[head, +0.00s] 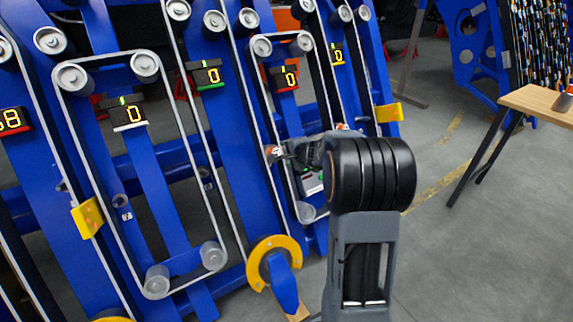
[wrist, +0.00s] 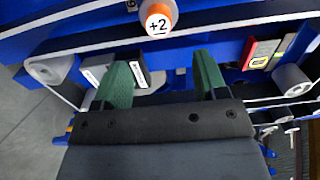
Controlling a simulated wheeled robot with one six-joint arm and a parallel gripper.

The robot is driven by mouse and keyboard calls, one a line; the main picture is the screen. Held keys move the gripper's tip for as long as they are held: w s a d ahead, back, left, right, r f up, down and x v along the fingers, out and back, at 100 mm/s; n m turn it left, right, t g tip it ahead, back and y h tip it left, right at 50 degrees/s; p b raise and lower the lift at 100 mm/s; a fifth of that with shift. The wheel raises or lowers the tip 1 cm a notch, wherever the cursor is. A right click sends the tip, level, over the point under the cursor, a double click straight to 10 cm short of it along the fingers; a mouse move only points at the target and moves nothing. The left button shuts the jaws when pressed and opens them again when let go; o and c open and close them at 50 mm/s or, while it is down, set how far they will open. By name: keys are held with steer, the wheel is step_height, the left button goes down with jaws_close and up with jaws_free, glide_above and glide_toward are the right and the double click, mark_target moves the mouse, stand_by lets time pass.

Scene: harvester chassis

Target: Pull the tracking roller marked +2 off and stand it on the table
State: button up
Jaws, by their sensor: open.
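In the head view my gripper (head: 288,152) is at the belt loop right of centre, partly hidden by my arm. The wooden table (head: 528,102) stands at the right edge of the head view.
Blue chassis posts carry belts, grey pulleys (head: 75,76) and small number displays (head: 130,114). A yellow ring (head: 274,262) sits low in front. Grey floor lies open between chassis and table.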

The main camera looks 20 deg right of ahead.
mark_target(277, 152)
steer(key=p+x, duration=0.2)
steer(key=x, duration=1)
steer(key=shift+d+f, duration=0.15)
steer(key=shift+f, duration=0.1)
steer(key=c, duration=0.7)
steer(key=shift+r, duration=0.1)
steer(key=shift+c, duration=0.2)
